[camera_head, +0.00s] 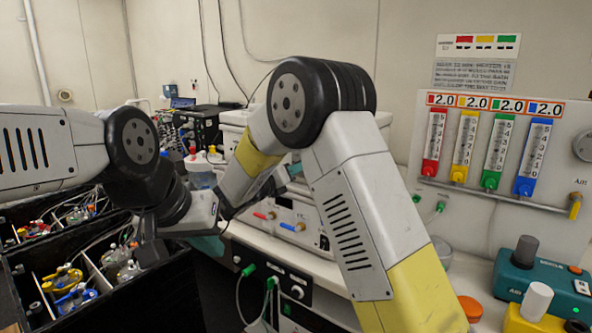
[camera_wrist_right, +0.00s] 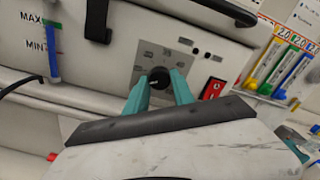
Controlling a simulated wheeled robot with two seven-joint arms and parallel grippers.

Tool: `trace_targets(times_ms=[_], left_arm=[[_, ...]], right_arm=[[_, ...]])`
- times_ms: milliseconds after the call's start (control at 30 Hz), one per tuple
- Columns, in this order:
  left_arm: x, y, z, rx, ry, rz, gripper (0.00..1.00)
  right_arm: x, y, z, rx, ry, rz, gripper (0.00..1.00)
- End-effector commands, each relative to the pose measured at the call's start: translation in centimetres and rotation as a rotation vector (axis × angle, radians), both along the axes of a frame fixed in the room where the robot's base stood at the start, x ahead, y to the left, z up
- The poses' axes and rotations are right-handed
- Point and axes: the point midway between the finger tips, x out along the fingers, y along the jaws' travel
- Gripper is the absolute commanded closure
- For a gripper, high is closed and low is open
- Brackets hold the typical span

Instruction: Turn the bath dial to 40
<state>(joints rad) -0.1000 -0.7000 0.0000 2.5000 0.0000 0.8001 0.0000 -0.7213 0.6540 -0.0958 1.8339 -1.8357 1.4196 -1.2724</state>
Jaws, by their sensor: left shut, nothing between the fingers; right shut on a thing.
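The bath is a pale box (camera_head: 330,205), partly hidden behind my right arm in the head view. In the right wrist view its front has a grey scale plate (camera_wrist_right: 178,52) with a round black dial (camera_wrist_right: 159,77). My right gripper (camera_wrist_right: 158,88) is shut on the dial, one teal finger on each side. Small numbers ring the dial, but they and the pointer are too small to read surely. In the head view the dial is hidden. My left gripper (camera_head: 207,245) is shut and empty, low at the left beside the dark crates, partly hidden by its wrist.
A red switch (camera_wrist_right: 212,88) is right of the dial, and a blue MAX/MIN level tube (camera_wrist_right: 53,55) is at left. Coloured flow meters (camera_head: 483,150) hang on the wall. A teal stirrer (camera_head: 527,268) stands at right.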

Motion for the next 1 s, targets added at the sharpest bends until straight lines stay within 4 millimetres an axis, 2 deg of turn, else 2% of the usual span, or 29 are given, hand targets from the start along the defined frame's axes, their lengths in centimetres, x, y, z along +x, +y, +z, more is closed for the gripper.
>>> trace_targets(times_ms=[1000], left_arm=[[0.0, 0.0, 0.0, 0.0, 0.0, 0.0, 1.0]], right_arm=[[0.09, 0.12, -0.06, 0.78, -0.566, 0.001, 1.0]])
